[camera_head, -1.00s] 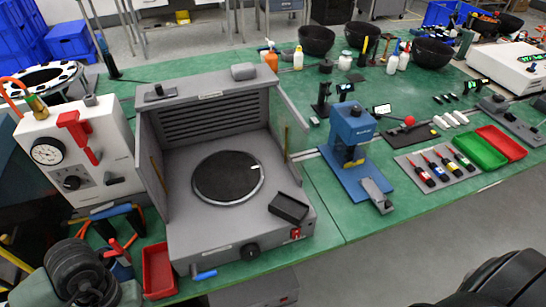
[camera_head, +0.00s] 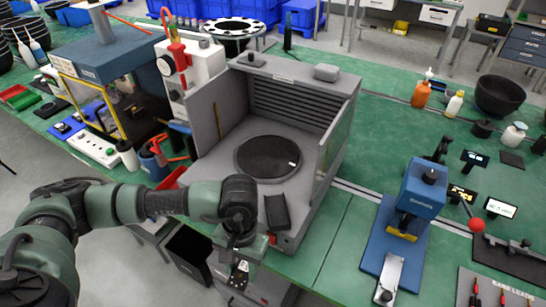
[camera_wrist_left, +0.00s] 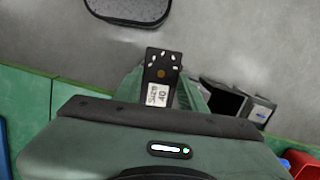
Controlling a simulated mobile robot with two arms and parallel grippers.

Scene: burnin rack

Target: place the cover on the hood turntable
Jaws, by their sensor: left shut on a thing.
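The hood (camera_head: 205,120) stands on the green bench, its front open. Inside it lies the turntable (camera_head: 262,156), a dark round disc with a pale mark near its edge and nothing on it. My left gripper (camera_head: 238,272) is low in front of the hood, outside the bench edge, below the turntable. It is shut on a small dark plate with holes and a white label, apparently the cover (camera_wrist_left: 157,65). In the left wrist view the plate sits between the green fingers (camera_wrist_left: 162,88), over grey floor. My right gripper is not in view.
A black open tray (camera_head: 277,212) is on the hood's front ledge, close to my left wrist. The hood's side walls flank the turntable. A blue press (camera_head: 413,200) stands to the right. Clear green bench lies between hood and press.

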